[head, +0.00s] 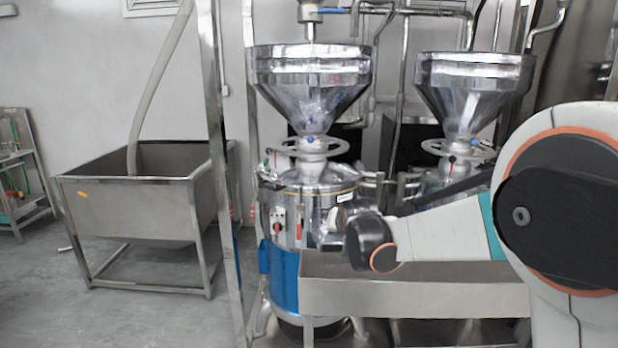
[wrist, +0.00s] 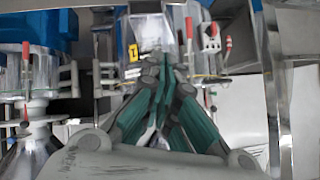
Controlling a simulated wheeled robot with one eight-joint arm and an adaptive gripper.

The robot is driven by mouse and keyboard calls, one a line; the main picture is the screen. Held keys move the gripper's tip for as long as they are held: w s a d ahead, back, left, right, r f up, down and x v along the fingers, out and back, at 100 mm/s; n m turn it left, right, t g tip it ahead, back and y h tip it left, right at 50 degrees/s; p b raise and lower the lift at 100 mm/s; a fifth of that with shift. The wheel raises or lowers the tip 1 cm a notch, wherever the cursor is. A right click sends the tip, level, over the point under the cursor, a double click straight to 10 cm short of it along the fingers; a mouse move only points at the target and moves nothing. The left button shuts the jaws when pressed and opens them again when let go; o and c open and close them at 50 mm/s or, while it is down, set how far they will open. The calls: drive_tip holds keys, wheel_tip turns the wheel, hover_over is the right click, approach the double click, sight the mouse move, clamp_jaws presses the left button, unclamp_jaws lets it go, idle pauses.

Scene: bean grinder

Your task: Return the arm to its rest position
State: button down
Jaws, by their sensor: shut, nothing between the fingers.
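My gripper (wrist: 165,65) shows in the wrist view with its green-and-grey fingers drawn together at the tips. It is shut and nothing shows between the fingers. In the head view my white arm reaches in from the right edge, bent, with its dark joint in front of the near grinder (head: 318,195). I cannot make out the gripper's fingers in the head view. The wrist view looks upside down, with the grinder's control box (wrist: 210,38) and a red lever (wrist: 189,27) near the fingers; I cannot tell the gap between them.
A steel trough (head: 400,298) lies below and beside my arm. Steel hoppers (head: 310,75) top the grinders. A second grinder (head: 470,85) stands at right. Floor (head: 90,310) at front left is clear.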

drive_tip(key=s+d+r+g, duration=0.1)
drive_tip(key=s+d+r, duration=0.2)
drive_tip(key=s, duration=0.3)
drive_tip(key=s+d+r, duration=0.2)
drive_tip(key=s, duration=0.4)
drive_tip(key=s+d+f+n+g, duration=0.1)
drive_tip(key=s+d+f, duration=0.1)
drive_tip(key=s, duration=1.3)
drive_tip(key=s+d+f+n+g+h, duration=0.1)
drive_tip(key=s+d+f, duration=0.2)
drive_tip(key=s, duration=1.3)
drive_tip(key=shift+s+d+n+g, duration=0.3)
drive_tip(key=shift+d+g, duration=0.1)
drive_tip(key=shift+d, duration=0.65)
drive_tip(key=shift+f, duration=0.1)
